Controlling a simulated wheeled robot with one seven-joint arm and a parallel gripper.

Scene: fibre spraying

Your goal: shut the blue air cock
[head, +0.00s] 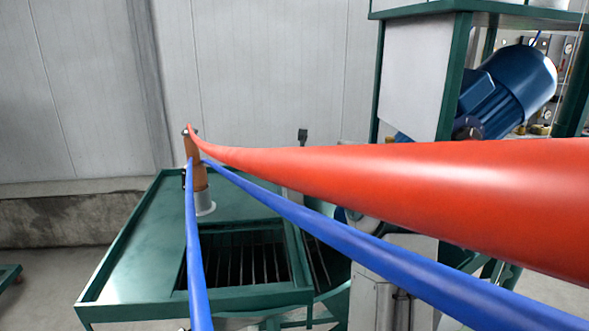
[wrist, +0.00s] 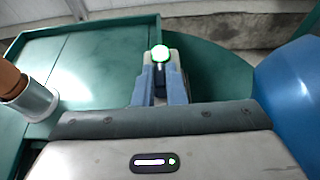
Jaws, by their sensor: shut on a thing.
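My gripper (wrist: 160,78) shows in the wrist view, its two blue-grey fingers close together on a small dark blue piece. The piece appears to be the blue air cock, but the fingers hide most of it and its handle's angle cannot be told. A bright white round spot with a green rim (wrist: 160,53) shows just beyond the fingertips. In the head view I cannot make out the cock or the fingertips, as the hoses cross in front.
A green table (head: 130,250) has a grated opening. An orange-brown upright piece (head: 196,165) stands in a pale cup on it. A thick red hose (head: 400,185) and blue hoses (head: 300,215) cross the head view. A blue motor (head: 510,85) is at right.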

